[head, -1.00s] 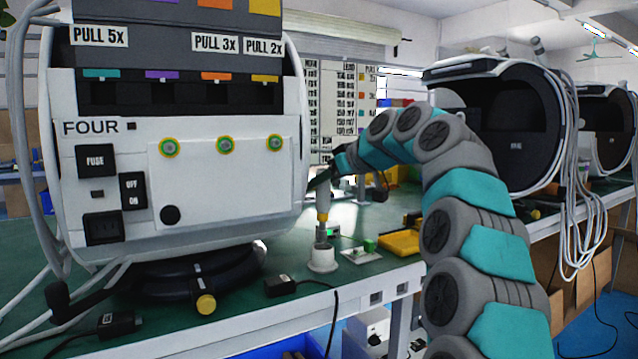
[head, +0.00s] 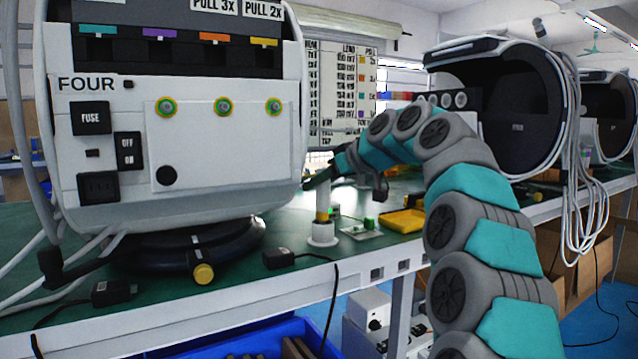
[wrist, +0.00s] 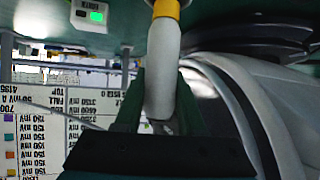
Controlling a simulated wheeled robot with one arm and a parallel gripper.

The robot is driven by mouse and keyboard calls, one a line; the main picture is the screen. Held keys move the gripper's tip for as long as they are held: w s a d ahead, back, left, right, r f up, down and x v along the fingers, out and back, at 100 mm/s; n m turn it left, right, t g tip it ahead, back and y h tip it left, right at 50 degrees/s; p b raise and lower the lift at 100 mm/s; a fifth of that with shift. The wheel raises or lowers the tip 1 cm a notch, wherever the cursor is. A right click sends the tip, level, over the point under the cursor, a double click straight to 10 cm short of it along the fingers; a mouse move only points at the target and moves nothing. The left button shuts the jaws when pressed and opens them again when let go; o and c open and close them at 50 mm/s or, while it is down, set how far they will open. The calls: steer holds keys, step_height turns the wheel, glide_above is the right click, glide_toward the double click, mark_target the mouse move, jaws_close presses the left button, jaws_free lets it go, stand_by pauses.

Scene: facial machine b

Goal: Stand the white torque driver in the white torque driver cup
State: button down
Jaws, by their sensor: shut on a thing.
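The white torque driver (head: 322,195) stands about upright, with a yellow band low on its body. My gripper (head: 323,178) is shut on the upper part of its white handle. The handle also shows between my two fingers in the wrist view (wrist: 163,65). The white torque driver cup (head: 322,235) is on the green bench near its front edge. The driver's lower end is at the cup's mouth, with the yellow band just above it. The tip is hidden, apparently inside the cup.
A large white machine marked FOUR (head: 225,150) stands close on the left. A small board with a green part (head: 363,229) and a yellow tray (head: 403,221) lie right of the cup. A black adapter (head: 279,259) lies left of it. A blue bin (head: 250,340) is below the bench edge.

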steer(key=shift+f+b, duration=0.3)
stand_by(0.5)
steer(key=shift+c, duration=2.1)
jaws_free()
steer(key=v, duration=0.7)
steer(key=s+d+f+m+g+h+p, duration=0.1)
steer(key=s+d+f+m+g+h, duration=0.2)
steer(key=s+f, duration=0.9)
steer(key=s+d+f+m+g+h+p, duration=0.2)
steer(key=s+d+f, duration=0.6)
steer(key=s, duration=1.2)
steer(key=s+d+f+m+g+h+p, duration=0.1)
steer(key=s+d+f+m+g+h, duration=0.3)
steer(key=s+f, duration=1.2)
steer(key=shift+s+d+m+g, duration=0.35)
steer(key=shift+d+m, duration=0.15)
steer(key=shift+d, duration=0.45)
